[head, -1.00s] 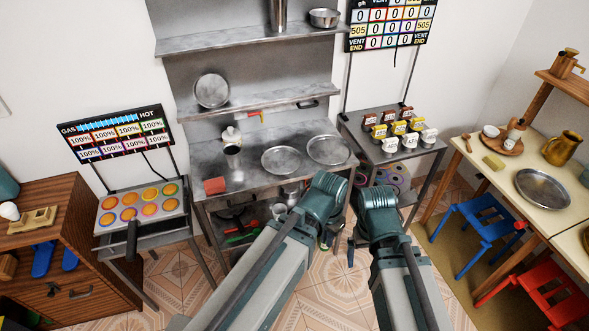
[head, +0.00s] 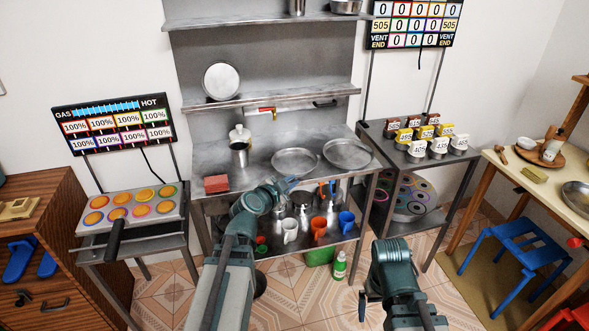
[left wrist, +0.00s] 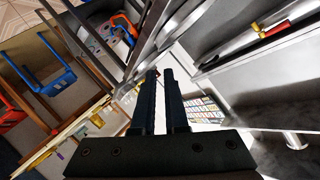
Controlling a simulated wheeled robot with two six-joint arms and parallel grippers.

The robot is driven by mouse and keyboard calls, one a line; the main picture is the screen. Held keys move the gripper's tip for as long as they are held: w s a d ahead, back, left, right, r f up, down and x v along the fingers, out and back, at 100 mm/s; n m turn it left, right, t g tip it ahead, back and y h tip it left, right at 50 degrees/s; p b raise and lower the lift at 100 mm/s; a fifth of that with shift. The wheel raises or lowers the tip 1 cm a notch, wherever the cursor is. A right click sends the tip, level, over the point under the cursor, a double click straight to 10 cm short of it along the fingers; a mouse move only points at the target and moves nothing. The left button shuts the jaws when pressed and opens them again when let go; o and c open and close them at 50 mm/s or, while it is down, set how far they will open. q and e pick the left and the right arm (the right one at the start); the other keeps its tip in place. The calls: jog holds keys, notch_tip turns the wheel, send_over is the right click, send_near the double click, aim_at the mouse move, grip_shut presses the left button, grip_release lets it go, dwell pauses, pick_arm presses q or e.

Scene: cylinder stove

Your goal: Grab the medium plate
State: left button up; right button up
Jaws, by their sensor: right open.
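Two round metal plates lie flat on the steel counter: a left one (head: 295,161) and a slightly larger one (head: 348,153) to its right. A third round plate (head: 221,81) leans upright on the shelf above. I cannot tell for sure which is the medium one. My left gripper (head: 290,182) is at the counter's front edge, just below the left plate, and holds nothing. In the left wrist view its fingers (left wrist: 161,72) stand a little apart, with no plate clearly between them. My right gripper (head: 366,303) is low, over the floor right of the counter's front, open and empty.
A stand with labelled blocks (head: 417,149) is at right. A blue stool (head: 512,243) stands further right.

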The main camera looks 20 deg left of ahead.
pick_arm(q)
jog(key=b, duration=0.3)
send_near(312, 175)
jog(key=w, duration=0.4)
jog(key=shift+w+r, duration=0.1)
jog(key=shift+r, duration=0.25)
jog(key=shift+d+b+x, duration=0.15)
jog(key=shift+b+x, duration=0.1)
jog(key=shift+x, duration=1.15)
jog(key=shift+d+b+x, duration=0.15)
jog(key=shift+b+x, duration=0.05)
jog(key=shift+x, duration=1.15)
jog(key=shift+r, duration=0.2)
grip_shut()
jog(key=shift+r+p, duration=0.9)
notch_tip(312, 175, up, 2)
jog(key=shift+r+p, duration=0.1)
jog(key=shift+p, duration=1)
jog(key=s+a, duration=0.3)
jog(key=s, duration=0.4)
jog(key=s+a+p, duration=0.1)
jog(key=s+a, duration=0.1)
jog(key=s, duration=0.6)
jog(key=shift+a+r, duration=0.4)
jog(key=shift+r, duration=0.1)
